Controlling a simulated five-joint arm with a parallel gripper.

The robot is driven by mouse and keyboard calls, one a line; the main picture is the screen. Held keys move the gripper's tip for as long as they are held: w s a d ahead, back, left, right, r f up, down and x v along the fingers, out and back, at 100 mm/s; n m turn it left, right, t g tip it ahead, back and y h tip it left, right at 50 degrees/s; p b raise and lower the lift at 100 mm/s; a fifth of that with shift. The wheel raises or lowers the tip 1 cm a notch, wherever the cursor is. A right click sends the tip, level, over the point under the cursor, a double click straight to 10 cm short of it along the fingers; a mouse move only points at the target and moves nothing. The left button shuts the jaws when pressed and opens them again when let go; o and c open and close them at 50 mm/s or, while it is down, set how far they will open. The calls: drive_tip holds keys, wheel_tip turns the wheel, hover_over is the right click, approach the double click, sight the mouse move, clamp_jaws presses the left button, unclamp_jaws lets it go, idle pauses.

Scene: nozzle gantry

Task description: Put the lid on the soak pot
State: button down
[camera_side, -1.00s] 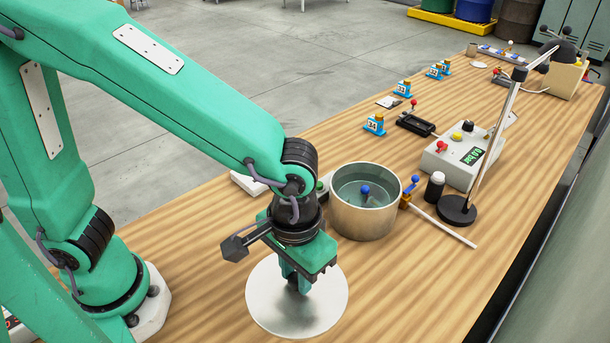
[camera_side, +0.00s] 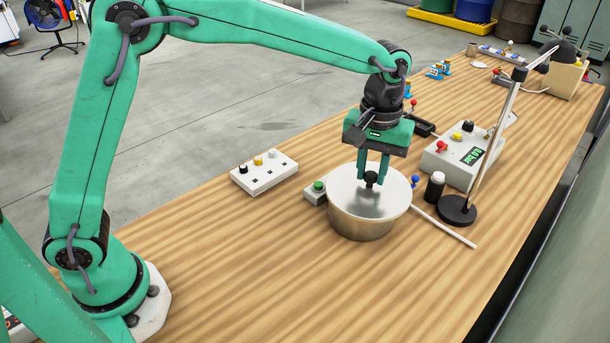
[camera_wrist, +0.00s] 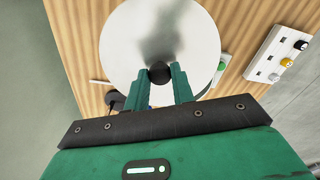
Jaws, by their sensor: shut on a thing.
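The lid (camera_side: 345,191) is a flat silver disc with a black knob. My gripper (camera_side: 372,180) points down and is shut on the knob, from above. The lid lies level over the mouth of the soak pot (camera_side: 360,225), a round metal pot, and hides its inside. Whether the lid touches the rim all round or hovers slightly above it, I cannot tell. In the wrist view the lid (camera_wrist: 160,35) fills the top middle, with the knob between the fingertips of my gripper (camera_wrist: 160,76).
A white box with several knobs (camera_side: 264,172) and a green-button box (camera_side: 317,190) are left of the pot. A dark bottle (camera_side: 434,188), a lamp stand (camera_side: 457,209) and a control box (camera_side: 463,157) stand at right. The front of the wooden table is clear.

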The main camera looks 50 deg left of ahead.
sight(369, 164)
drive_tip(key=shift+n, duration=0.7)
drive_tip(key=w+a, duration=0.1)
drive_tip(key=w, duration=0.1)
drive_tip(key=w+a, duration=0.2)
drive_tip(key=w+a+r, duration=0.1)
drive_tip(key=w+a, duration=0.1)
drive_tip(key=shift+w, duration=0.25)
drive_tip(key=shift+f, duration=0.2)
drive_tip(key=shift+f, duration=3)
drive_tip(key=shift+f, duration=0.15)
drive_tip(key=c, duration=0.6)
unclamp_jaws()
